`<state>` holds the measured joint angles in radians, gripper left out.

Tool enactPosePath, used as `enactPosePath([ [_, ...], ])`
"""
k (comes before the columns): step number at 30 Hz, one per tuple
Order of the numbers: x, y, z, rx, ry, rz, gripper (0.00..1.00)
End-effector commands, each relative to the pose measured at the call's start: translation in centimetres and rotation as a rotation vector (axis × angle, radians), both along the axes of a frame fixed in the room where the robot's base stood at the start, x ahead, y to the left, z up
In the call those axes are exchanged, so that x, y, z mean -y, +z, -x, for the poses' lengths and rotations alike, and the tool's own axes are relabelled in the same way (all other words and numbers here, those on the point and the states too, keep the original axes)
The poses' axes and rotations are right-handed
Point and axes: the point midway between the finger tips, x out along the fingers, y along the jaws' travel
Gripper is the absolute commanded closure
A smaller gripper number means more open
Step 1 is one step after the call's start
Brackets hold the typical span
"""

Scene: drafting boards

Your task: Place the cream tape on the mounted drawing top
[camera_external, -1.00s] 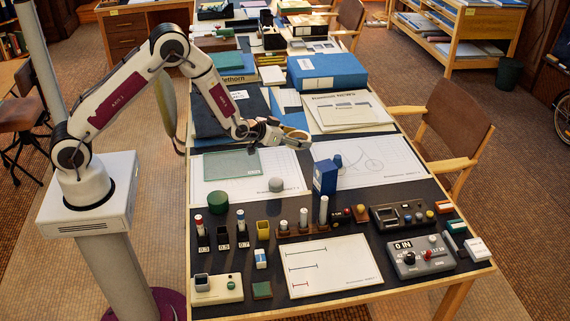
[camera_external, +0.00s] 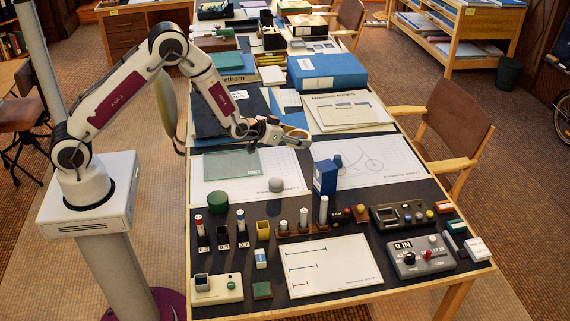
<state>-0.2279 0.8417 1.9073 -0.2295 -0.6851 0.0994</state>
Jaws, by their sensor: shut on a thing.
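My gripper (camera_external: 300,142) is at the end of the arm, above the far edge of the drawing sheets. It is shut on a small pale thing that looks like the cream tape (camera_external: 297,143), mostly hidden by the fingers. A white sheet with a bicycle drawing (camera_external: 398,168) lies flat on the dark board, below and right of my gripper. A second white sheet (camera_external: 288,169) lies to its left, partly under a green translucent plate (camera_external: 232,163). I cannot tell for sure which sheet is the mounted drawing.
A blue binder (camera_external: 327,71) lies behind. Pens, blocks and a grey control box (camera_external: 421,257) crowd the front.

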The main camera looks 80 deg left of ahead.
Motion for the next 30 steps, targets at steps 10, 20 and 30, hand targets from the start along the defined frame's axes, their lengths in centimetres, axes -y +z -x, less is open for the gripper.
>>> enactPosePath([
  [10, 0.0, 2.9, -0.1, 0.004, 0.001, 0.000, 0.59],
  [20, 1.2, 5.8, -0.4, 0.003, -0.010, 0.000, 0.59],
  [30, 7.6, 6.1, -2.4, 0.018, -0.053, -0.006, 0.59],
])
